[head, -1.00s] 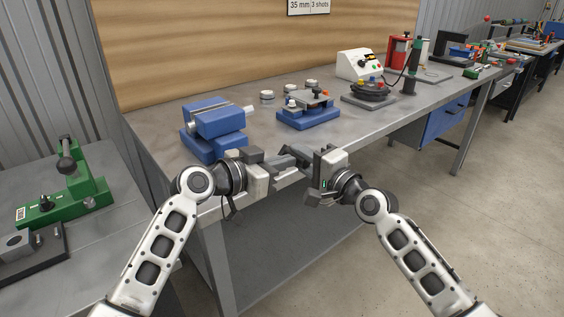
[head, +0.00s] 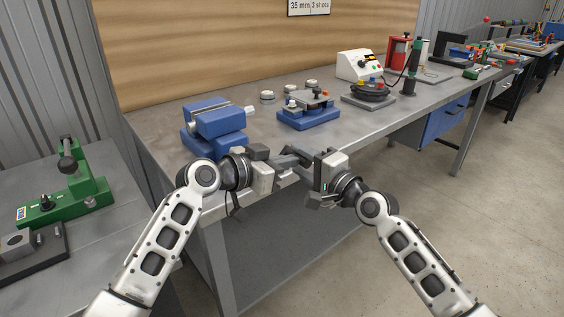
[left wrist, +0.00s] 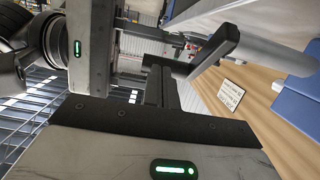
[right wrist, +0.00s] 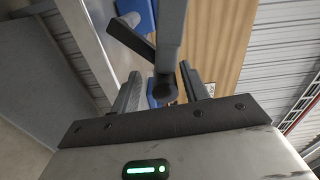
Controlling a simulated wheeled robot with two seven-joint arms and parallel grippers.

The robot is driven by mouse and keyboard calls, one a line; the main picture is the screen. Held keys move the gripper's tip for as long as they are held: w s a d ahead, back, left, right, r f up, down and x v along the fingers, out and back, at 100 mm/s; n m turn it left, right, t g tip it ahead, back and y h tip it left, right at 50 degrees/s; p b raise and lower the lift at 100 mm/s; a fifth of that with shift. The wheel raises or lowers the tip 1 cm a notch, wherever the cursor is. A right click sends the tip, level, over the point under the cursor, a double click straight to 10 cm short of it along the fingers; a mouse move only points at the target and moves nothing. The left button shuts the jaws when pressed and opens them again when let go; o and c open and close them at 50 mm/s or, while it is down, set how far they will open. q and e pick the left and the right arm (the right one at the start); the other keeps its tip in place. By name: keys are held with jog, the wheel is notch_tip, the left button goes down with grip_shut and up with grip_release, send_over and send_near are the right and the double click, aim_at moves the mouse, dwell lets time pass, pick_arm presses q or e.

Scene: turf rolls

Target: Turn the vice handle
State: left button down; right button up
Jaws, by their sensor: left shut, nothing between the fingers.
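The blue vice (head: 215,120) stands at the bench's left end. Its dark crank handle (left wrist: 212,55) sits on a silver shaft in the left wrist view. The handle's arm also shows in the right wrist view (right wrist: 132,38). In the head view the grippers largely cover the handle. My left gripper (head: 287,173) is shut and empty, close beside the handle; its fingers (left wrist: 160,85) point toward it. My right gripper (head: 297,156) is open; in the right wrist view its fingers (right wrist: 163,85) stand apart with a dark rounded end between them. I cannot tell if they touch it.
The grey bench (head: 160,140) carries a blue fixture (head: 308,112), a round dark device (head: 370,92) and a white control box (head: 358,64) farther right. A green tool (head: 75,190) stands on the left table. Open floor (head: 480,220) lies at the right.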

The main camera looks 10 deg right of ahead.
pick_arm(q)
jog(key=shift+d+r, duration=0.15)
pick_arm(e)
jog(key=shift+s, duration=0.1)
jog(key=v, duration=1.2)
pick_arm(q)
jog(key=shift+w+d+f+g+y, duration=0.2)
jog(key=shift+w+d+g+y, duration=0.15)
jog(key=shift+d+y, duration=0.25)
pick_arm(e)
jog(key=s+a+f+n+g+h, duration=0.2)
jog(key=s+f+n+g+h, duration=0.2)
jog(key=s+f+n, duration=0.9)
jog(key=s+f+h, duration=0.3)
jog(key=s+f, duration=0.5)
jog(key=f, duration=0.3)
jog(key=shift+s+a+g, duration=0.2)
jog(key=shift+s+g, duration=0.1)
jog(key=shift+s, duration=0.05)
pick_arm(q)
jog(key=shift+d, duration=0.1)
